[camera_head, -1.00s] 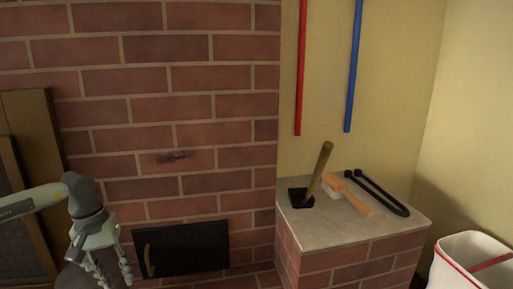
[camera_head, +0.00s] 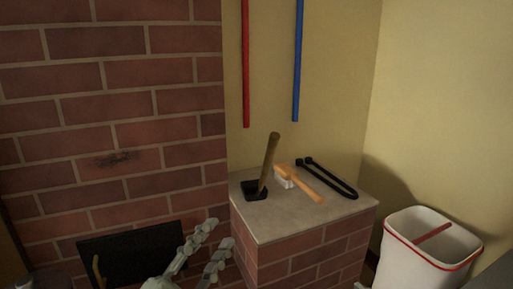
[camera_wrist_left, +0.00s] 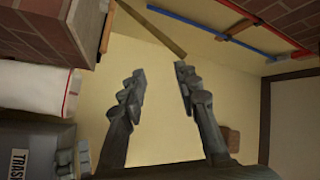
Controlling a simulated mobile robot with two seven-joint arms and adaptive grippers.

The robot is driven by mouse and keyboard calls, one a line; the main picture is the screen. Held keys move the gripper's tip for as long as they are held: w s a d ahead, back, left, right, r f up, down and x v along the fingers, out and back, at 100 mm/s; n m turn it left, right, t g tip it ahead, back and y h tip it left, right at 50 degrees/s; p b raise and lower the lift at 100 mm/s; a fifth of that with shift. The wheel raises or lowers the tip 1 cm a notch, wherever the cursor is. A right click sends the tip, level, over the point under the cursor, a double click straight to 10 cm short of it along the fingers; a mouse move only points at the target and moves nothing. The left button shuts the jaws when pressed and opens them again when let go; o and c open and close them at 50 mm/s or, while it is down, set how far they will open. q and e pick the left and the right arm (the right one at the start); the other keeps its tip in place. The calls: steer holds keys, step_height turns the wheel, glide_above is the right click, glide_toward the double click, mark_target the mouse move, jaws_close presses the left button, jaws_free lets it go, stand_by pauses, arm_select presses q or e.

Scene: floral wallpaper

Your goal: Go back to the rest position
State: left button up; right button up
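My left gripper (camera_head: 212,243) is at the bottom of the head view, in front of the brick wall and left of the brick ledge. Its fingers are apart with nothing between them. The left wrist view also shows the two fingers (camera_wrist_left: 160,85) spread and empty against the yellow wall. My right gripper is in neither view.
A brick ledge with a grey top (camera_head: 285,217) bears a wooden-handled tool (camera_head: 268,162), a brush (camera_head: 300,184) and black tongs (camera_head: 330,180). A white bin (camera_head: 425,240) stands at right. A dark hatch (camera_head: 135,255) is in the brick wall (camera_head: 110,120). Red (camera_head: 245,60) and blue (camera_head: 298,60) poles run down the yellow wall.

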arm_select(q)
steer(key=s+a+f+n+g+y+p, duration=0.25)
steer(key=a+f+n, duration=0.2)
steer(key=f, duration=0.35)
steer(key=s+a+f+n+g+y+p, duration=0.1)
steer(key=s+a+f+n+g+y, duration=0.3)
steer(key=f, duration=0.4)
steer(key=s+a+f+n+g+y+p, duration=0.1)
steer(key=a+f+n+g+y+p, duration=0.15)
steer(key=f+n, duration=0.4)
steer(key=s+a+f+g+y+p, duration=0.1)
steer(key=s+a+f+g+p, duration=0.1)
steer(key=s+a+f+g, duration=0.4)
steer(key=s+a+f, duration=0.2)
steer(key=s+f, duration=0.1)
steer(key=shift+a+f+p, duration=0.25)
steer(key=shift+f+p, duration=0.15)
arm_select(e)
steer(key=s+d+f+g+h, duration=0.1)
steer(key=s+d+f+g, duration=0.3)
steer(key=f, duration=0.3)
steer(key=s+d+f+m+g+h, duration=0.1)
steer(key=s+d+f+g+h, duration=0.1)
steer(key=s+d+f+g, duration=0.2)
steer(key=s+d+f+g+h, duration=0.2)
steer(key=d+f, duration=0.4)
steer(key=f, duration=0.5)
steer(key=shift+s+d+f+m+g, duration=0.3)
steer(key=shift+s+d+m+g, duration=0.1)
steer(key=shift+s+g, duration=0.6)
